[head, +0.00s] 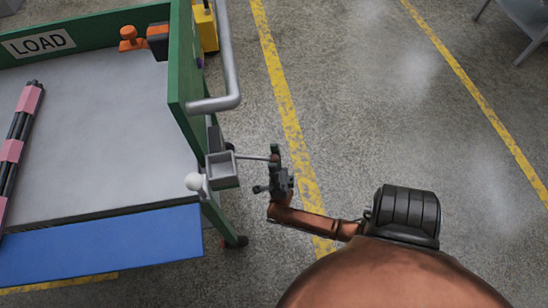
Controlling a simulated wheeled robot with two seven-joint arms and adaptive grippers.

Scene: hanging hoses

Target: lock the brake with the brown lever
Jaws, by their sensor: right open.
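A grey brake box (221,167) is mounted on the right side of the green-walled cart. A thin rod lever (252,157) sticks out to the right from it, with a small brownish end (272,158). A second, short lever with a white ball knob (193,182) stands at the box's left. My right gripper (267,172) is open, at the outer end of the rod lever. Its upper finger overlaps the brownish end in the picture; I cannot tell whether they touch. My left gripper is not in view.
A grey tubular handle (228,75) rises above the box on the cart's side. The cart bed (100,130) carries a pink-and-black bundle (12,150); a blue panel (110,245) runs along its front. A yellow object (207,30) stands behind. The floor right of my gripper is clear.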

